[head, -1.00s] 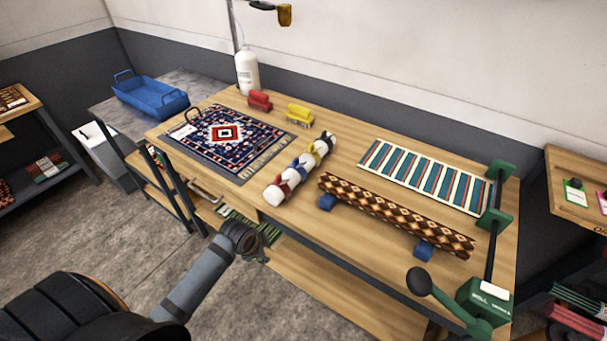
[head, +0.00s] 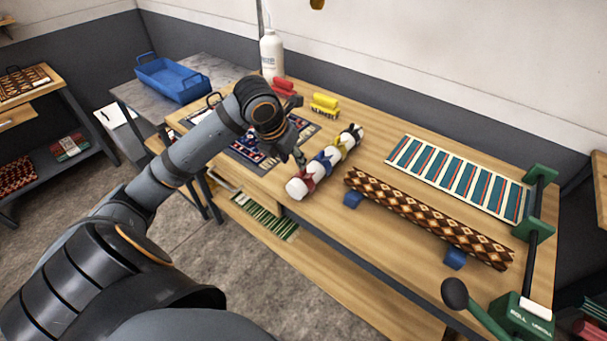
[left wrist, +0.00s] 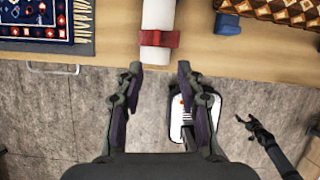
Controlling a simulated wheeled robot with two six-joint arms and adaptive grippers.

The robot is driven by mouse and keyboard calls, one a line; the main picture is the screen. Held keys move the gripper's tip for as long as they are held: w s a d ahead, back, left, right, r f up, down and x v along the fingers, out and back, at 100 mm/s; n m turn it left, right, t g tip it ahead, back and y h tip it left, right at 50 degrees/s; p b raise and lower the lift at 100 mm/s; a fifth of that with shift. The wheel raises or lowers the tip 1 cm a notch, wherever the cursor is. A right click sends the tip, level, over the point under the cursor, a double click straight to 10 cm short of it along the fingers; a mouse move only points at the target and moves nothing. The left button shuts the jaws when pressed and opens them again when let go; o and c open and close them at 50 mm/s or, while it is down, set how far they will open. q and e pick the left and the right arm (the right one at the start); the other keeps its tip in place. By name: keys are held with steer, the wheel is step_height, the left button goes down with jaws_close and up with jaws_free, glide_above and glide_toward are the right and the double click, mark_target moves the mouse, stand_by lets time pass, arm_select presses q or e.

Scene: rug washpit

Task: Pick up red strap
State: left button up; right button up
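The red strap (head: 309,181) is wrapped around the near end of a white roll (head: 296,188) on the wooden bench. In the left wrist view the red strap (left wrist: 158,39) crosses the roll just ahead of my fingers. My left gripper (left wrist: 160,68) is open and empty, its fingertips on either side of the roll's line and short of the strap. In the head view my left gripper (head: 299,157) is partly hidden by its wrist, close to the strap. My right gripper (left wrist: 245,120) shows small in the left wrist view, away from the bench; its opening is unclear.
Blue, yellow and black straps circle the roll farther along. A patterned rolled rug (head: 430,215) rests on blue blocks to the right. A patterned rug (head: 247,150) lies left, partly behind my arm. Red (head: 284,86) and yellow (head: 325,104) brushes stand behind.

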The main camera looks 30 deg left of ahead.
arm_select(q)
steer(key=r+m, duration=0.2)
glide_above(301, 172)
steer(key=s, duration=0.2)
step_height(301, 172, down, 6)
steer(key=shift+r, duration=0.25)
steer(key=x, duration=0.2)
steer(key=p+x, duration=0.1)
steer(key=x, duration=0.2)
steer(key=shift+w+a, duration=0.15)
steer(key=shift+w, duration=0.2)
jaws_close()
